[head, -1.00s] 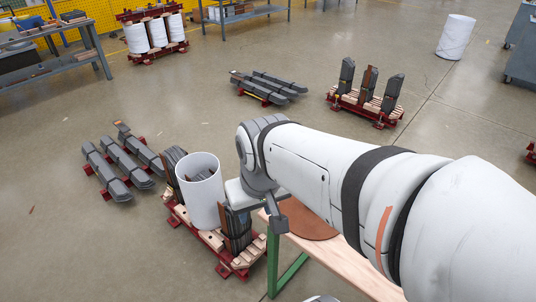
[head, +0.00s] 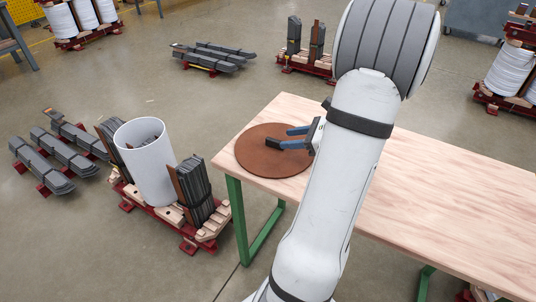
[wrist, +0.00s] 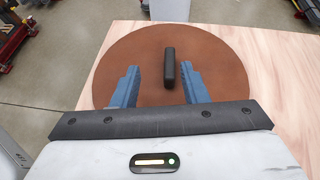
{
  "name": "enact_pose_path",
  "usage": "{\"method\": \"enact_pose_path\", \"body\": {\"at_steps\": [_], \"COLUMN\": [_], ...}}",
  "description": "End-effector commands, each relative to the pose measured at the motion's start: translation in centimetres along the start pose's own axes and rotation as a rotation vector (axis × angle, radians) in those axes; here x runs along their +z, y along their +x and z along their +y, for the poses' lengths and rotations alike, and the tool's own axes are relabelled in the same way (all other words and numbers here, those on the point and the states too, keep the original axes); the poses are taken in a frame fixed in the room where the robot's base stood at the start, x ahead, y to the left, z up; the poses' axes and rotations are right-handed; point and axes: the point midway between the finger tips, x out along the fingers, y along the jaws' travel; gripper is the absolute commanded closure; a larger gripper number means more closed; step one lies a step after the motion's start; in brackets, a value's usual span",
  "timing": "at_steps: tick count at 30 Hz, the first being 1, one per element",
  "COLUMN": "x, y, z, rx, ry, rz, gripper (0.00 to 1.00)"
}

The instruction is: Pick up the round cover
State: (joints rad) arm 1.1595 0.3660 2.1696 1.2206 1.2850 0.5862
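The round cover (head: 262,160) is a flat brown disc lying on the left end of the wooden table. Nothing is held.
The table (head: 450,200) is bare right of the cover. A white cylinder (head: 146,165) stands on a red-and-wood pallet left of the table, with dark slabs (head: 195,185) beside it. More dark bars (head: 62,150) lie on the floor further left.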

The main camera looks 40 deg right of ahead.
Motion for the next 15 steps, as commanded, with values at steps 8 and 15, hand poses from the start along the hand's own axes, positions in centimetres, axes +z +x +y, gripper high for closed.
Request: {"method": "enact_pose_path", "body": {"at_steps": [8, 15], "x": [-1.7, -1.7], "y": [0.7, 3.8], "z": [-1.6, -1.1], "rx": [-0.062, -0.059], "ry": [0.075, 0.072], "rz": [-0.041, -0.039], "gripper": [0.60, 0.60]}}
